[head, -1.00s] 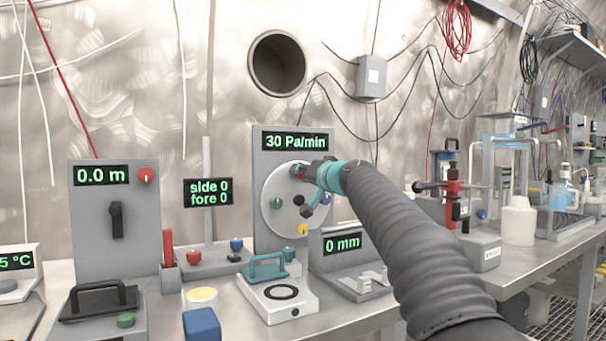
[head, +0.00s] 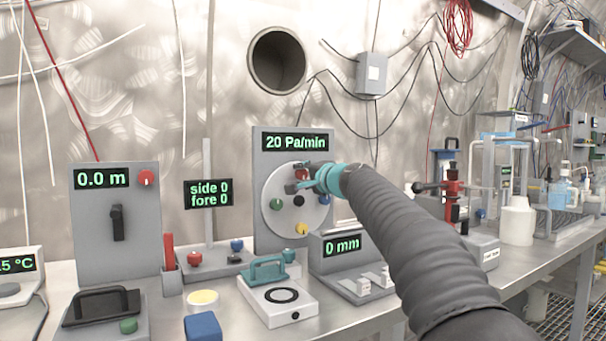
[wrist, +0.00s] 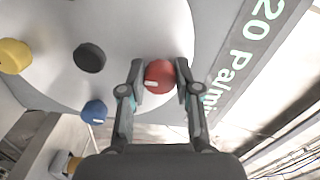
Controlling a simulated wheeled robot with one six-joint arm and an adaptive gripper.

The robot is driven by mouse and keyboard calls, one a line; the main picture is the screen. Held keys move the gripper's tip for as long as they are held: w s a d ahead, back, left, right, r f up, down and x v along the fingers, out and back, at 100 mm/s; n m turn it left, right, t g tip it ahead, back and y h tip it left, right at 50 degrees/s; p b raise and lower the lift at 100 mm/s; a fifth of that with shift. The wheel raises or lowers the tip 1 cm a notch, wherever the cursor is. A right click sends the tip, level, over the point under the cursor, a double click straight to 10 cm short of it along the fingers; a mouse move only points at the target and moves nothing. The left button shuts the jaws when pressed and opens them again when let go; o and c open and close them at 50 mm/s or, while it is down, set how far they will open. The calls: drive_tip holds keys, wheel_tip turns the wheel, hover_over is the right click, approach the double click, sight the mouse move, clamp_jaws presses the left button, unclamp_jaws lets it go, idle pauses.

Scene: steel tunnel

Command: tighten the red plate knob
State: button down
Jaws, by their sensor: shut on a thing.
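The red plate knob (wrist: 159,77) sits near the rim of the round light plate (head: 271,214), at the plate's top in the head view, where the red knob (head: 301,174) shows just beside my fingers. My gripper (head: 300,177) is shut on the red knob. In the wrist view my gripper (wrist: 158,80) has one finger on each side of it, and a pale mark shows on the knob's lower left. The display above the plate (head: 295,142) reads 20 Pa/min.
The plate also carries a black (wrist: 89,57), a yellow (wrist: 15,56), a blue (wrist: 94,112) and a green knob (head: 277,204). Below it stand a 0 mm display stand (head: 342,246) and a white box with a teal handle (head: 278,300). Another red knob (head: 146,178) is on the left panel.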

drive_tip(key=shift+m, duration=0.3)
drive_tip(key=c, duration=0.8)
unclamp_jaws()
drive_tip(key=v, duration=1.2)
